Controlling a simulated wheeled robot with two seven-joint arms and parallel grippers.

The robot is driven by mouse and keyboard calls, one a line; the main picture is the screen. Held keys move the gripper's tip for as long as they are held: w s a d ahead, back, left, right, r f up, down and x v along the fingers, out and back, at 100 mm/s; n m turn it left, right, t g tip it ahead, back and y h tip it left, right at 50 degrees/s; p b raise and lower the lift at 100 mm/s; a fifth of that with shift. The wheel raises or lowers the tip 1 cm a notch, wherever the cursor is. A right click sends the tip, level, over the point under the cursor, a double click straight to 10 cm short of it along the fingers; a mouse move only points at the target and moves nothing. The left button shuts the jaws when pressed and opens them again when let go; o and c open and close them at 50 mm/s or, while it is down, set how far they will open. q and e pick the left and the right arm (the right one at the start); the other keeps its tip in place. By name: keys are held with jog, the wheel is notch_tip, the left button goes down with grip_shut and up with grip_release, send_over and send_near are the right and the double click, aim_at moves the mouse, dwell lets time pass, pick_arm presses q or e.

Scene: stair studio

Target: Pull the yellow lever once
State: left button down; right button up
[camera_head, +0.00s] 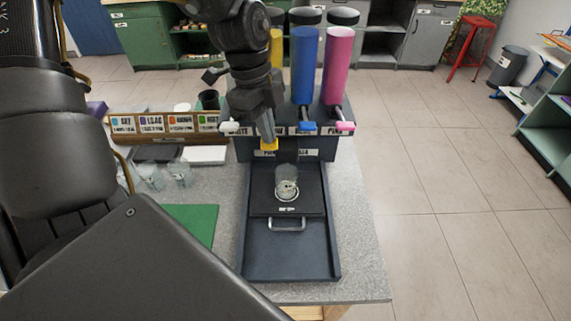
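The yellow lever (270,145) is on the front of a dark dispenser (325,115), between the white lever (229,127) and the blue lever (307,127). Its tip shows lower in the picture than the white, blue and pink levers (345,126). My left gripper (267,136) comes down from above, with its fingertips right at the yellow lever and covering part of it. The fingers are seen edge-on, so I cannot tell whether they are open or shut, or firmly touching it. My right gripper is not in view.
A clear glass (287,188) stands on a dark tray (262,262) below the levers. Blue (304,65) and pink (338,60) cylinders rise from the dispenser. More glasses (180,175), a labelled wooden rack (151,124) and a green mat (198,222) are to the left.

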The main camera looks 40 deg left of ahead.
pick_arm(q)
jog(key=shift+r, duration=0.1)
jog(key=shift+r+p, duration=1.55)
jog(key=shift+r, duration=1.25)
notch_tip(320, 180, up, 6)
jog(key=p, duration=0.3)
